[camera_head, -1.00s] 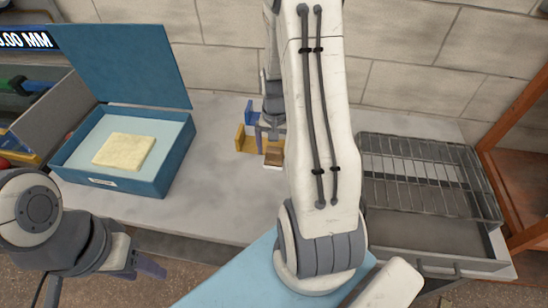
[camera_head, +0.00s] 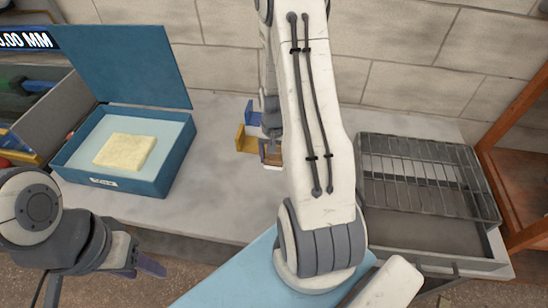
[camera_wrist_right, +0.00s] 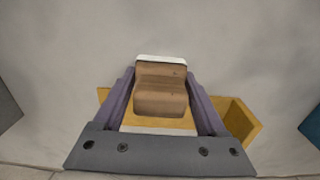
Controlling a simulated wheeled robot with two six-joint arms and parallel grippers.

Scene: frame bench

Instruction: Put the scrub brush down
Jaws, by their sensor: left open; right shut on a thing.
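The scrub brush (camera_wrist_right: 162,92) has a brown wooden body and a white edge at its far end. My right gripper (camera_wrist_right: 162,105) is shut on it, with a purple finger on each side. My left gripper (camera_head: 150,264) is open and empty at the lower left, in front of the bench edge.
A yellow angled piece (camera_wrist_right: 240,122) lies around and below the right fingers. A blue piece (camera_head: 253,113) stands behind it. An open blue box (camera_head: 120,185) with a pale yellow block (camera_head: 125,151) is at left. A grey rack over a drawer (camera_head: 425,178) is at right.

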